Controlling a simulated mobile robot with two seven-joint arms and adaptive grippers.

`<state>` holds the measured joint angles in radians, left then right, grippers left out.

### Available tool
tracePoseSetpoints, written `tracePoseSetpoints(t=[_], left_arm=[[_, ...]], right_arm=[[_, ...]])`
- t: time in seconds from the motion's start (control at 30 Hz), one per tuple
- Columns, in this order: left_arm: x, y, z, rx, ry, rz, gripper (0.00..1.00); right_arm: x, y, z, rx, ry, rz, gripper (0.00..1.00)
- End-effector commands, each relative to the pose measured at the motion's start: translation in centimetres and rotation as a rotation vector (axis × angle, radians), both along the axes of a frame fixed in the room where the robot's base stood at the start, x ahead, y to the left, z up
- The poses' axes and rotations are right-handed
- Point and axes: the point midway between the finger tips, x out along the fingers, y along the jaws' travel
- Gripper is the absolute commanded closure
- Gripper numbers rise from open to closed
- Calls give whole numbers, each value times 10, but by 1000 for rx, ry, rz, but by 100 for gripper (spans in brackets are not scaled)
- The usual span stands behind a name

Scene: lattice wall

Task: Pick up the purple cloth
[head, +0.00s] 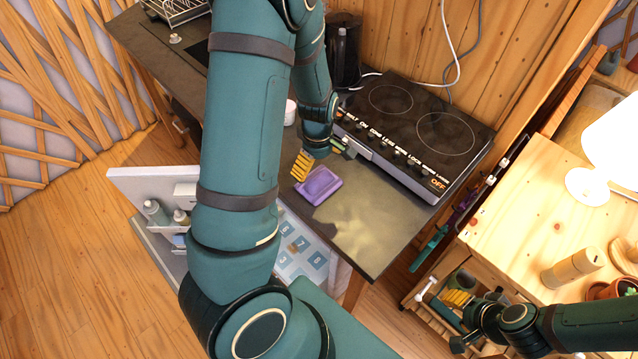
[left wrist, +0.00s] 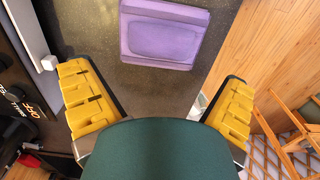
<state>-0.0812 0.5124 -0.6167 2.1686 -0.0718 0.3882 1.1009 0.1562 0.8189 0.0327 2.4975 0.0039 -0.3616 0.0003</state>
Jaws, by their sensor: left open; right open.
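The purple cloth (head: 318,186) lies folded and flat on the dark countertop, in front of the hot plate. In the left wrist view the cloth (left wrist: 164,33) is at the top middle, beyond the fingertips and between their lines. My left gripper (head: 322,157) is above the counter just behind the cloth, its yellow fingers apart; in the left wrist view the fingers (left wrist: 158,95) are spread wide with nothing between them. My right gripper (head: 459,308) is low at the lower right, away from the cloth, near the wooden table; only part of its yellow fingers shows.
The two-ring hot plate (head: 418,130) stands behind the cloth, with a dark kettle (head: 343,50) beside it. The counter (head: 365,235) is clear in front of the cloth. A wooden table (head: 535,215) with a white lamp (head: 612,140) stands at right. An open door shelf (head: 150,190) holds bottles below.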

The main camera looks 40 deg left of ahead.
Motion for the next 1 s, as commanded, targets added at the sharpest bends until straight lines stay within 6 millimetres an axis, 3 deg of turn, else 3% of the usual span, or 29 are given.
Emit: tracePoseSetpoints(t=[0.17,0.43,0.77,0.93,0.97,1.0], left_arm=[[-1,-1,-12,-1,1,-1,0],[-2,-3,-49,0,1,0,0],[-1,-4,-55,0,-1,-1,0],[-1,-4,-55,0,-1,-1,56],[-1,-4,-55,0,-1,-1,66],[-1,-4,-55,0,-1,-1,66]], right_arm=[[0,0,-2,0,0,0,56],[0,0,-6,-1,-1,0,56],[0,0,-7,-1,-1,0,56],[0,0,-7,-1,0,0,56],[0,0,-7,-1,0,0,56],[0,0,-7,-1,0,0,56]])
